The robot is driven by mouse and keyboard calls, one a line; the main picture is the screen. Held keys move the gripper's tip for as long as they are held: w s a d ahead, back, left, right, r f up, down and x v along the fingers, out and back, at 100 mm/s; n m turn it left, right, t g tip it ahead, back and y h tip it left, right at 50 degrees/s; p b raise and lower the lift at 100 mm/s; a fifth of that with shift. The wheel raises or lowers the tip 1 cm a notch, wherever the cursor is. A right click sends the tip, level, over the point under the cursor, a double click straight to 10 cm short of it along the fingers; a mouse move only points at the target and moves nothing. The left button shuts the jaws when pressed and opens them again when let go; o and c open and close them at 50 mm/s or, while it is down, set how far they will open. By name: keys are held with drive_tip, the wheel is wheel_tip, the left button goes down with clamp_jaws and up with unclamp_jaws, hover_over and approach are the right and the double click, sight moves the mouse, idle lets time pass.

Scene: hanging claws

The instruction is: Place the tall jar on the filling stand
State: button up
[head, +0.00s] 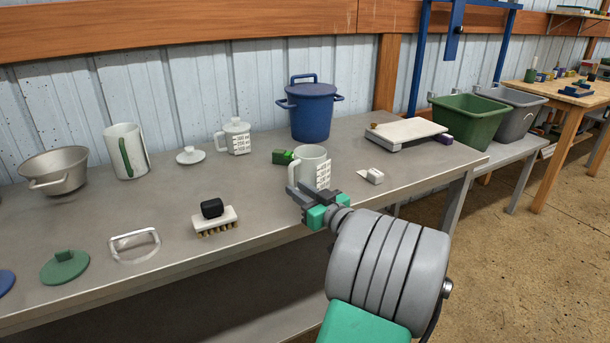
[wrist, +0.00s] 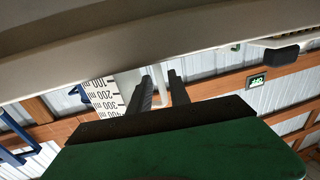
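A white jar with a handle and a printed ml scale (head: 314,165) stands upright near the table's front edge; its scale shows inverted in the wrist view (wrist: 105,97). A taller-looking white jar with a green stripe (head: 127,160) stands at the back left. I cannot tell which is the tall jar. My gripper (head: 303,195) is at the scaled jar's handle side. In the wrist view, its fingers (wrist: 161,82) are apart, with part of a white handle seen between them; contact is unclear. A low white platform (head: 410,131), possibly the filling stand, is at the right.
A blue lidded pot (head: 311,112) and a lidded white jar (head: 236,136) stand behind. A small green device (head: 281,157) sits beside the scaled jar, and a white block (head: 371,175) lies to its right. A brush (head: 215,220) lies left. Table between jar and platform is mostly clear.

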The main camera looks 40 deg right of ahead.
sight(293, 185)
drive_tip(key=w, duration=0.4)
drive_tip(key=shift+d+r, duration=0.15)
drive_tip(key=shift+d, duration=0.15)
drive_tip(key=shift+s, duration=0.1)
drive_tip(key=shift+c, duration=0.5)
clamp_jaws()
idle(0.4)
